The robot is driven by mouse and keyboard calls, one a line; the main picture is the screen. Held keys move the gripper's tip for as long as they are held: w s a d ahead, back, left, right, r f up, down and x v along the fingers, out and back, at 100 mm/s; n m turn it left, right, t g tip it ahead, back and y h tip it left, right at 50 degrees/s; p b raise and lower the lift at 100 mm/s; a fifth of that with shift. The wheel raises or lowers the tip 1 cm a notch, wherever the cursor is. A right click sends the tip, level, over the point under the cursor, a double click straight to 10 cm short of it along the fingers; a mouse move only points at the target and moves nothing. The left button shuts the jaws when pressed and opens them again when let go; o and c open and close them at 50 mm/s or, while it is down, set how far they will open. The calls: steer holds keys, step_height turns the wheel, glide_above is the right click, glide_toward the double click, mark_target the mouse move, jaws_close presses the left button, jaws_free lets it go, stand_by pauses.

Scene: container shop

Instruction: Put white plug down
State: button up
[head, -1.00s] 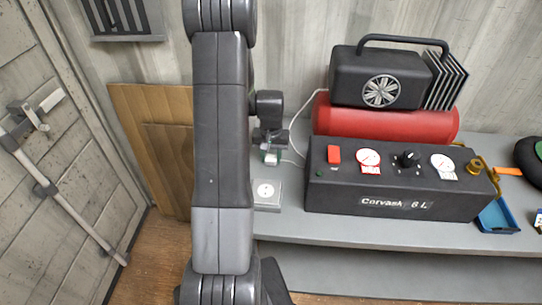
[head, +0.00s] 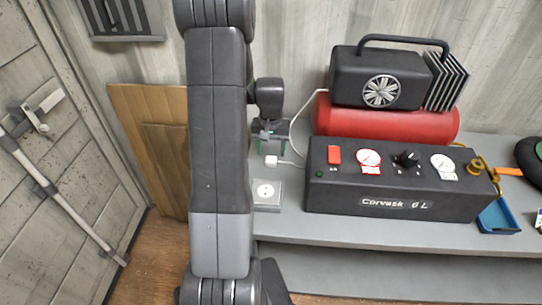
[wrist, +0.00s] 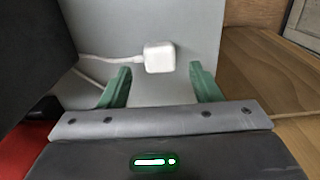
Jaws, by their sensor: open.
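The white plug (wrist: 159,57) lies on the grey bench top (wrist: 196,22) with its cable running off to the left in the wrist view. In the head view the plug (head: 271,160) sits just behind the grey socket plate (head: 266,194). My gripper (wrist: 160,80) is open, with its two green fingers apart and nothing between them. The plug is just beyond the fingertips. In the head view my gripper (head: 270,138) is above and behind the plug, partly hidden by my arm.
A black compressor panel (head: 400,185) with gauges stands right of the plug, before a red tank (head: 385,125). A blue tray (head: 498,216) is farther right. Wooden boards (head: 155,140) lean on the wall at left. The bench's front strip is clear.

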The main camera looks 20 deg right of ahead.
mark_target(271, 158)
step_height(271, 158, up, 8)
stand_by(0.5)
step_height(271, 158, down, 13)
steer(key=shift+r, duration=0.6)
steer(key=shift+f, duration=0.1)
